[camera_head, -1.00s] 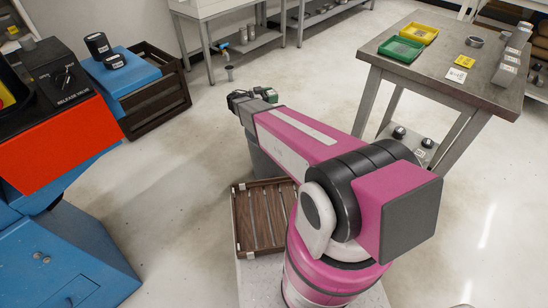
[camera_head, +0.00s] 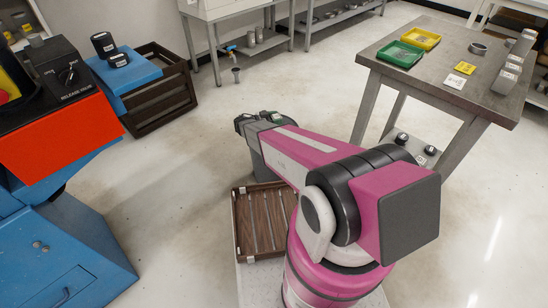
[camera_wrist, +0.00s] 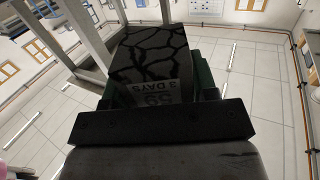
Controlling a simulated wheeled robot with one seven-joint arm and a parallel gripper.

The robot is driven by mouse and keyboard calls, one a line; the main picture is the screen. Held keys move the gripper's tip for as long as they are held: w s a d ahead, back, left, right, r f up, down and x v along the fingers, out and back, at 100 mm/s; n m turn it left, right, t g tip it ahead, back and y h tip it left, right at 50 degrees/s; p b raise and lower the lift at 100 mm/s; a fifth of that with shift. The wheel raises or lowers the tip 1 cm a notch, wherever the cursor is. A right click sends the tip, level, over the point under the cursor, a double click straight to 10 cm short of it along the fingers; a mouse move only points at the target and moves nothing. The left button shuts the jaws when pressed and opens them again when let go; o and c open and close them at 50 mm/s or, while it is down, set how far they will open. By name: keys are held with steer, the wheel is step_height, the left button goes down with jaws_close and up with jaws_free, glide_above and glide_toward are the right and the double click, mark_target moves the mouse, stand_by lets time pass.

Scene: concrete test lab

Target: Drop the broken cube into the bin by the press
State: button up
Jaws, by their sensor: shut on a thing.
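The broken cube (camera_wrist: 150,52) is dark grey with black cracks across its face and a label reading "3 DAYS". It fills the upper middle of the wrist view. My gripper (camera_wrist: 160,88) is shut on it, with dark green parts showing beside and behind it. In the head view my gripper (camera_head: 258,119) is held out in front of me over open floor; the cube is hard to make out there. The blue and red press (camera_head: 58,135) is at the left. A dark brown slatted crate (camera_head: 168,112) stands beside it, partly covered by a blue slab.
A brown slatted tray (camera_head: 240,225) sits low in front of me. A grey table (camera_head: 430,85) with green and yellow trays is at the right.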

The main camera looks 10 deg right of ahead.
steer(key=shift+f, duration=0.5)
steer(key=o, duration=1.2)
steer(key=shift+c, duration=0.2)
steer(key=shift+r, duration=0.5)
steer(key=r, duration=0.2)
steer(key=a+r, duration=0.1)
steer(key=r, duration=0.1)
steer(key=shift+s, duration=0.4)
steer(key=s+a+r, duration=0.5)
steer(key=a+r, duration=0.1)
steer(key=a, duration=0.3)
steer(key=shift+s+d, duration=0.1)
steer(key=shift+s, duration=0.05)
